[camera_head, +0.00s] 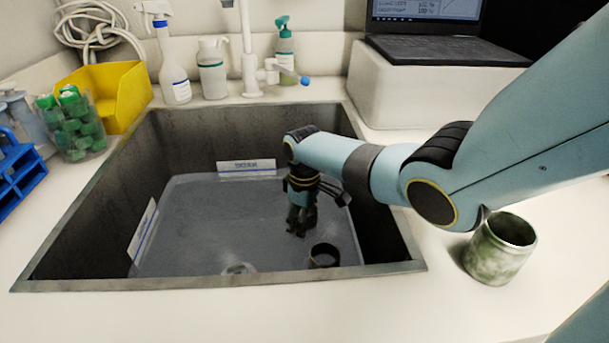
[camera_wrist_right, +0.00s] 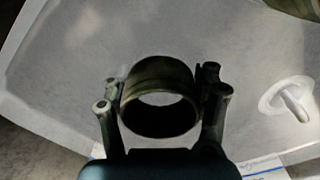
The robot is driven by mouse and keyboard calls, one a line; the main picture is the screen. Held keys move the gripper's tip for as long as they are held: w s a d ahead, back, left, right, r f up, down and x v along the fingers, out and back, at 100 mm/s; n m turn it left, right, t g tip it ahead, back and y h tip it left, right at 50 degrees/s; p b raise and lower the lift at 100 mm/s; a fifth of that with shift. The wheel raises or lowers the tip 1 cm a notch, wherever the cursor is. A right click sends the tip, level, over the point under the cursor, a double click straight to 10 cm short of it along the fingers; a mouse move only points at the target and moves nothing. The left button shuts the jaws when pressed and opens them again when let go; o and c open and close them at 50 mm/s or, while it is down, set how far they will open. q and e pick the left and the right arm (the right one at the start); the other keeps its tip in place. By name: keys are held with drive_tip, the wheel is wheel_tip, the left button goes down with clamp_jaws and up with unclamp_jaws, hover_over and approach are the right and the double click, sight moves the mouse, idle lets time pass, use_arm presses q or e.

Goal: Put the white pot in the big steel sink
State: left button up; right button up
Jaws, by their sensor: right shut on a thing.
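My right gripper (camera_head: 302,222) reaches down into the big steel sink (camera_head: 80,228). In the right wrist view its two fingers (camera_wrist_right: 162,92) are shut on a round, open-topped pot (camera_wrist_right: 158,72), one finger on each side. The pot looks dark olive here, not clearly white. In the head view it is small and dark between the fingers, inside the sink walls; whether it touches the sink floor, I cannot tell. A second dark pot (camera_head: 323,256) stands on the sink floor, in front and to the right of the gripper. My left gripper is out of view.
A mottled green-white pot (camera_head: 497,254) stands on the counter right of the sink. The tap (camera_head: 252,75), bottles (camera_head: 212,72), a yellow bin (camera_head: 122,95), a cup of green-capped vials (camera_head: 76,130) and a blue rack (camera_head: 15,172) surround it. A white fitting (camera_wrist_right: 288,98) is on the sink floor.

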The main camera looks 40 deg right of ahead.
drive_tip(key=o, duration=0.9)
drive_tip(key=shift+f, duration=0.1)
drive_tip(key=shift+c, duration=0.2)
drive_tip(key=o, duration=0.4)
drive_tip(key=shift+c, duration=0.2)
drive_tip(key=shift+r, duration=0.35)
wheel_tip(320, 180, up, 12)
drive_tip(key=p, duration=0.4)
drive_tip(key=shift+f, duration=0.15)
